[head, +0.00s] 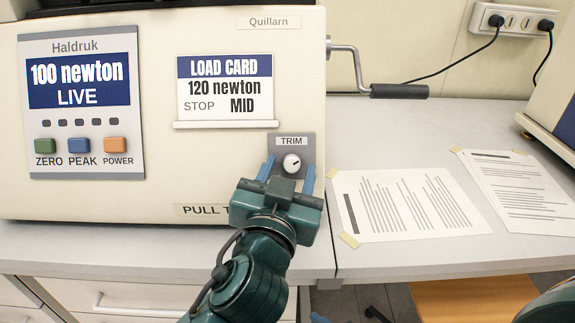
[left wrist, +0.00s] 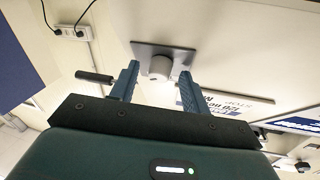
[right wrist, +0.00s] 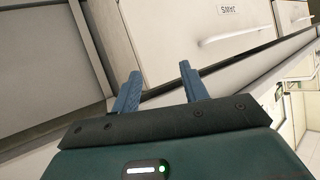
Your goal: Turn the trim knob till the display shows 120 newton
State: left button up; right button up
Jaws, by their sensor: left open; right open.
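The display (head: 79,81) reads 100 newton, LIVE. A load card (head: 224,88) reads 120 newton, STOP, MID. My left gripper (head: 287,173) is in front of the knob, its open fingers pointing at it. In the left wrist view the knob (left wrist: 160,68) shows between and beyond the fingertips, with no clear contact. My right gripper (right wrist: 157,75) is open and empty in the right wrist view, near drawer fronts.
ZERO, PEAK and POWER buttons (head: 81,146) are under the display. A crank handle (head: 398,91) sticks out from the machine's right side. Taped papers (head: 410,205) lie on the bench at right. A wall socket (head: 511,20) with cables is behind. Drawers (right wrist: 200,35) are below the bench.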

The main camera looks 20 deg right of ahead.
pick_arm(q)
jog(key=shift+s, duration=0.1)
jog(key=shift+c, duration=0.6)
pick_arm(e)
jog(key=shift+s, duration=0.1)
